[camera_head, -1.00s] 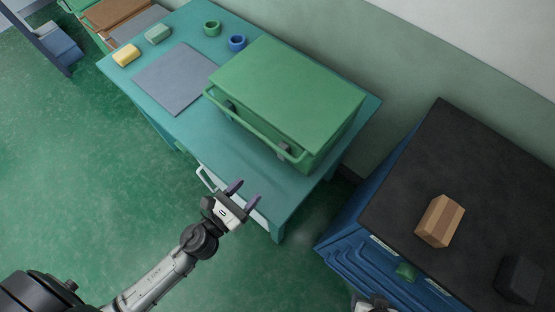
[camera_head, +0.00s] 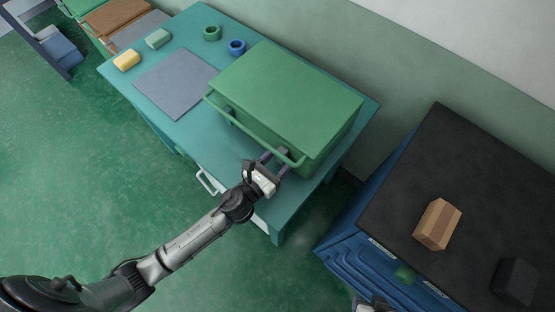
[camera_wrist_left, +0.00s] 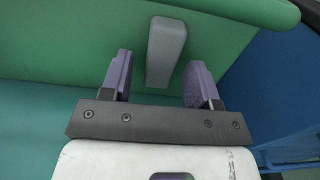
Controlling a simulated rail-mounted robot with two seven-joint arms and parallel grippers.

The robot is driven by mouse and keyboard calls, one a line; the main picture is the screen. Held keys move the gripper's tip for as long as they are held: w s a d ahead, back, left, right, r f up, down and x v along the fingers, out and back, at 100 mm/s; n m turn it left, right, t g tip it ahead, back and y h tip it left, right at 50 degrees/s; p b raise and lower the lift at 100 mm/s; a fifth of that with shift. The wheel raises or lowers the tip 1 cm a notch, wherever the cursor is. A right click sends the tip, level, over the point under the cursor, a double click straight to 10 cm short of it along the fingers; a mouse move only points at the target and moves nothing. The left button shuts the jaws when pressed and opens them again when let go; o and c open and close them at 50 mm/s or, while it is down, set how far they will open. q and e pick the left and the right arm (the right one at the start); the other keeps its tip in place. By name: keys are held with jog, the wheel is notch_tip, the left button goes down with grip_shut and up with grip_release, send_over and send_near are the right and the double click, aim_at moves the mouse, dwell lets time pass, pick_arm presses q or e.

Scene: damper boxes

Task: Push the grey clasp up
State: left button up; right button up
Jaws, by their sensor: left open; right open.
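The green box (camera_head: 290,95) stands on the teal table with its lid shut and a green bar handle (camera_head: 250,128) along its front. My left gripper (camera_head: 275,163) is open at the box's right front. In the left wrist view, the grey clasp (camera_wrist_left: 166,50) stands out from the green box between the two purple fingers (camera_wrist_left: 160,82), with gaps on both sides. In the head view the gripper largely hides this clasp. A second grey clasp (camera_head: 230,113) sits at the front's left. A part of my right gripper (camera_head: 370,303) shows at the bottom edge.
On the table (camera_head: 215,150) lie a grey mat (camera_head: 175,82), a yellow block (camera_head: 126,60), a pale green block (camera_head: 158,38), a green ring (camera_head: 212,32) and a blue ring (camera_head: 236,46). A blue cabinet with a dark top (camera_head: 470,170) and a brown block (camera_head: 437,224) stands right.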

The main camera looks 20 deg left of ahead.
pick_arm(q)
jog(key=shift+w, duration=0.1)
grip_shut()
dwell(0.6)
